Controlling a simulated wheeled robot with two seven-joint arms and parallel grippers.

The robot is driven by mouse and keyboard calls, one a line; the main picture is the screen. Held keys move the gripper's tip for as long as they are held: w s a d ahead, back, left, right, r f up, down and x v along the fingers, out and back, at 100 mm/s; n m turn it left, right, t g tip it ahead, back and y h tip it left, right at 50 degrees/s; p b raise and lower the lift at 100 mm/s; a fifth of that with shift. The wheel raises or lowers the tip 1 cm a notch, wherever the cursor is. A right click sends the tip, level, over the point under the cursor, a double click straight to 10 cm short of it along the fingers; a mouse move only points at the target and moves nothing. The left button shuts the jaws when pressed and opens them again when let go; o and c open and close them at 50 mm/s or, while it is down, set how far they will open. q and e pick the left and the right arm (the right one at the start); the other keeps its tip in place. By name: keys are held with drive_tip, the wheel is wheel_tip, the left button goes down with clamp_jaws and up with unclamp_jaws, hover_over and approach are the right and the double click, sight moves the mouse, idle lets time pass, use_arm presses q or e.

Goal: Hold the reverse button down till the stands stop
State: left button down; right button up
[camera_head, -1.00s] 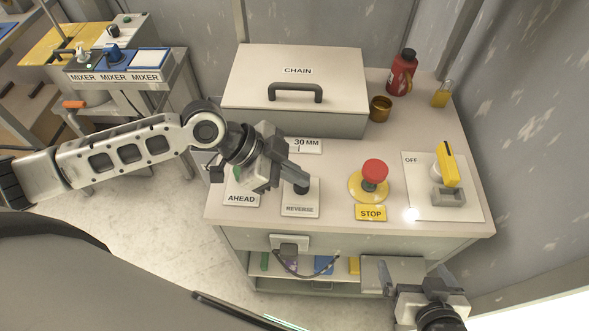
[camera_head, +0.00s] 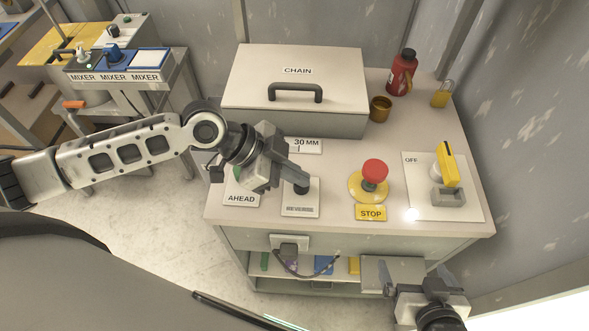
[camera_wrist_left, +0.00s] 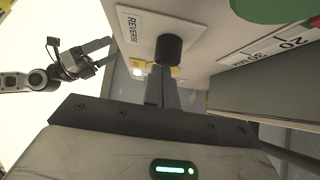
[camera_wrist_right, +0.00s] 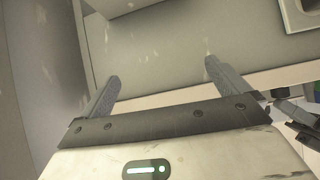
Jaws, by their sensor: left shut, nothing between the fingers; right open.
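The black reverse button (camera_head: 301,188) stands on its white plate marked REVERSE (camera_head: 300,207) at the front of the bench top. My left gripper (camera_head: 304,177) is shut and empty, its fingertips right at the button in the head view. In the left wrist view the button (camera_wrist_left: 168,50) stands just beyond the closed fingertips (camera_wrist_left: 165,82). I cannot tell whether they touch it or whether it is pressed. My right gripper (camera_head: 418,277) is open and empty, low in front of the bench. The stands cannot be made out in these frames.
The AHEAD plate (camera_head: 241,199) lies left of the reverse plate, its green button partly hidden by my left gripper. A red stop button (camera_head: 375,171) and a yellow-handled switch (camera_head: 446,163) stand to the right. The CHAIN box (camera_head: 296,80) closes off the back.

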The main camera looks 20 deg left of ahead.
use_arm(q)
drive_tip(key=shift+s+a+f, duration=0.15)
drive_tip(key=shift+s+f, duration=0.25)
drive_tip(key=shift+f, duration=0.4)
drive_tip(key=shift+r+p, duration=0.35)
drive_tip(key=r+p, duration=0.4)
drive_tip(key=r, duration=0.1)
drive_tip(key=shift+w+r, duration=0.15)
drive_tip(key=shift+w, duration=0.2)
drive_tip(key=b+v, duration=0.1)
drive_tip(key=v, duration=0.8)
drive_tip(key=shift+a+r+b, duration=0.15)
drive_tip(key=shift+r+b, duration=0.05)
drive_tip(key=shift+b, duration=0.15)
use_arm(e)
drive_tip(key=shift+d+r, duration=0.25)
drive_tip(key=shift+r, duration=0.3)
use_arm(q)
drive_tip(key=shift+s, duration=0.1)
